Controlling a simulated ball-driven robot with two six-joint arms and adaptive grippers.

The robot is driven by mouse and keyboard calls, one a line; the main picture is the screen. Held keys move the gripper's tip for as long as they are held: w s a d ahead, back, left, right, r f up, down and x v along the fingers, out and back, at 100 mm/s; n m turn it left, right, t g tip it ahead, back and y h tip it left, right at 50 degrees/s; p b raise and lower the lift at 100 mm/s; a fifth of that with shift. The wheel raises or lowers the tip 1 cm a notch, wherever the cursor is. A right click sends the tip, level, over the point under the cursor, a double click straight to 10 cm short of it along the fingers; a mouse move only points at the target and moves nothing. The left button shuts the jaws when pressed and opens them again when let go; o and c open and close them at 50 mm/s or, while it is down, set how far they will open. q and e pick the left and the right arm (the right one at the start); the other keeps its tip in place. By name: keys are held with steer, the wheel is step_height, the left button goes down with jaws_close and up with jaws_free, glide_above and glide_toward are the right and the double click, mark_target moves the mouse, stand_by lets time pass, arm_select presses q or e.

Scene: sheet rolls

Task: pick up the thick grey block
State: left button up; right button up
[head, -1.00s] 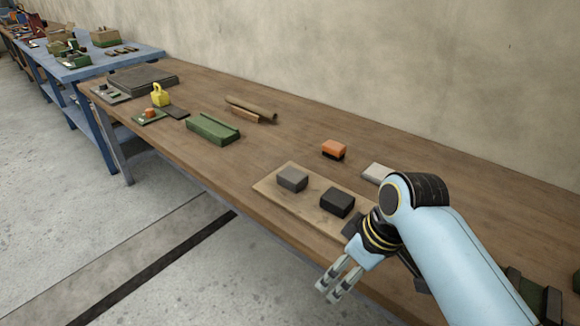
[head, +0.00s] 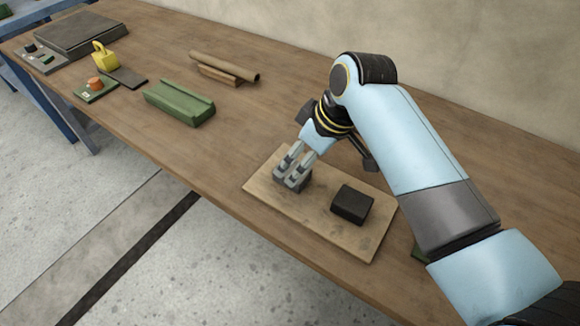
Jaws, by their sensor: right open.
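The thick grey block (head: 279,183) sits on the left part of a light wooden board (head: 325,233) on the workbench. My right gripper (head: 291,180) is open, with its fingers at the block, covering much of it. I cannot tell whether the fingers touch it. A black block (head: 352,204) sits on the same board, to the right of the grey one. My left gripper is not in view.
A yellow weight-like object (head: 105,58) and an orange piece (head: 95,83) stand at the left. The bench between the board and the green piece is clear.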

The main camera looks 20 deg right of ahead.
mark_target(292, 169)
steer(key=shift+w+a+f, duration=0.15)
steer(key=shift+f, duration=0.4)
steer(key=shift+w+f, duration=0.15)
steer(key=shift+f, duration=0.15)
steer(key=x, duration=0.5)
steer(key=shift+f+b, duration=0.1)
steer(key=shift+b, duration=0.25)
steer(key=shift+c, duration=0.4)
steer(key=c, duration=1.3)
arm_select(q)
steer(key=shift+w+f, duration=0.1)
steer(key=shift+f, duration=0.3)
